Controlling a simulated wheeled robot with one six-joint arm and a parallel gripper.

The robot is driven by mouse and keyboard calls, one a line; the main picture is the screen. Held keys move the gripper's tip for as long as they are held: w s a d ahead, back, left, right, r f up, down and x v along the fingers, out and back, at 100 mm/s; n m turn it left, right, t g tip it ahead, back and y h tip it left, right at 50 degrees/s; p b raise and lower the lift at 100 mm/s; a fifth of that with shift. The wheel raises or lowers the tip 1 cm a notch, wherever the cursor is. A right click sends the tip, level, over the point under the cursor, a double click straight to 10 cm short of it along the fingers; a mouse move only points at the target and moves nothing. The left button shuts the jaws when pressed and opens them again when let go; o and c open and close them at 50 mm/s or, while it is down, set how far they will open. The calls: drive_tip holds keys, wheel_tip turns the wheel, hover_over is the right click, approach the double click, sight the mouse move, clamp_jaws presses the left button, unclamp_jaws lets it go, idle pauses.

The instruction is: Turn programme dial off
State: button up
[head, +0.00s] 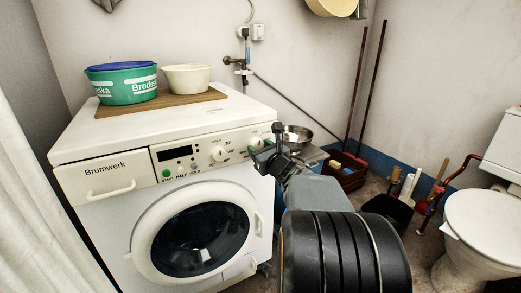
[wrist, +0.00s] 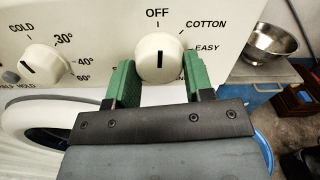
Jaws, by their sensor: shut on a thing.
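The programme dial (wrist: 159,57) is a round cream knob on the washing machine's front panel (head: 205,150). Its dark pointer line stands upright, toward the OFF mark above it; COTTON and EASY are printed to its right. My gripper (wrist: 160,72) has one green finger on each side of the dial and is shut on it. In the head view my gripper (head: 266,152) is at the panel's right end and hides most of the dial. The temperature dial (wrist: 42,64) sits to the left, with COLD, 30, 40 and 60 degree marks.
A green tub (head: 125,88) and a cream bowl (head: 187,79) stand on a wooden board (head: 160,103) on the machine. A metal bowl (wrist: 272,44) on a blue cabinet is close right of the panel. A toilet (head: 480,225) stands far right.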

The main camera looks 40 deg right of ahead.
drive_tip(key=shift+f+n, duration=0.15)
drive_tip(key=shift+n, duration=0.35)
drive_tip(key=o, duration=0.9)
drive_tip(key=shift+s, duration=0.15)
drive_tip(key=shift+s+a+p, duration=0.3)
drive_tip(key=shift+s+p, duration=0.2)
drive_tip(key=shift+s, duration=1.75)
drive_tip(key=shift+s+a+p, duration=0.3)
drive_tip(key=shift+s+p, duration=0.25)
drive_tip(key=shift+s, duration=1.7)
drive_tip(key=shift+s+a+p, duration=0.3)
drive_tip(key=shift+s+p, duration=0.2)
drive_tip(key=shift+s, duration=1.75)
